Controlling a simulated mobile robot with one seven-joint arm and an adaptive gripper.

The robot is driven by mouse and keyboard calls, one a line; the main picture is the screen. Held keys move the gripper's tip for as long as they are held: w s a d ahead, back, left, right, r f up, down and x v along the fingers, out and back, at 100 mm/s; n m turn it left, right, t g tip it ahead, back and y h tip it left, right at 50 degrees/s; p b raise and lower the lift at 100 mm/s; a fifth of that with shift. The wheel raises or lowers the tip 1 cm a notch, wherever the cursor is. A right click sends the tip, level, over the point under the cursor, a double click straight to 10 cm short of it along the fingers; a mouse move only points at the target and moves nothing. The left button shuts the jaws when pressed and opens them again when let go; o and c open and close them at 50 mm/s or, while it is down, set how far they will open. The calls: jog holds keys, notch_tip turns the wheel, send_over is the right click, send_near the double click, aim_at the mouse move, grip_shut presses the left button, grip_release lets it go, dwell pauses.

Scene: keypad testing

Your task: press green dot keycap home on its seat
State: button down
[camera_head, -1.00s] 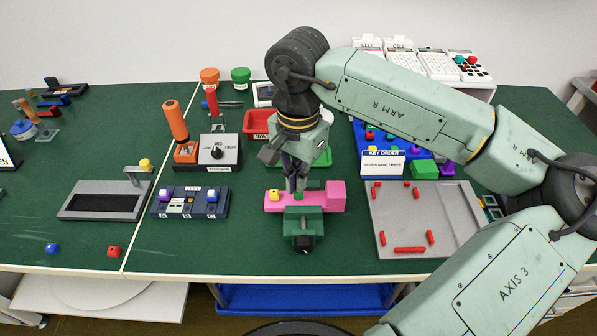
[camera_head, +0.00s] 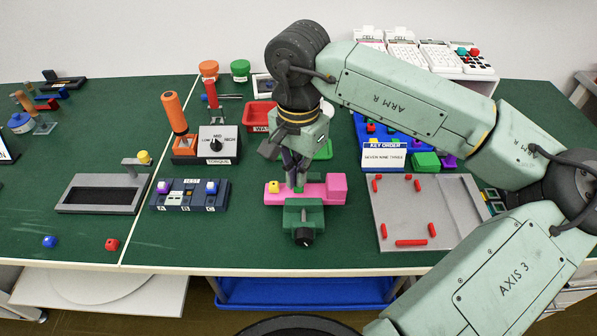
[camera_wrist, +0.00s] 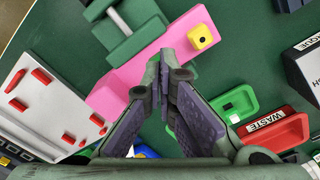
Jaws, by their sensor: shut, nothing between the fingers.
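My gripper (camera_head: 296,188) points down over the pink block (camera_head: 336,189), with its fingers shut and empty. In the wrist view the shut fingers (camera_wrist: 164,62) cover part of the pink block (camera_wrist: 118,88). A yellow keycap with a dark dot (camera_head: 273,187) sits at the block's left end, just beside the fingertips. It also shows in the wrist view (camera_wrist: 203,37). The green clamp (camera_head: 303,217) stands at the block's front side. I cannot make out a green dot keycap or its seat; the fingers hide the block beneath them. I cannot tell whether the fingertips touch anything.
A blue test fixture (camera_head: 190,205) stands left of the block. A grey tray with red pieces (camera_head: 450,208) lies to the right. Behind are a green tray (camera_wrist: 252,97) holding a white piece and a red waste tray (camera_wrist: 303,124).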

jog(key=shift+r, duration=0.15)
jog(key=shift+r+p, duration=0.55)
jog(key=shift+r, duration=0.8)
notch_tip(320, 180, up, 12)
jog(key=shift+f, duration=0.15)
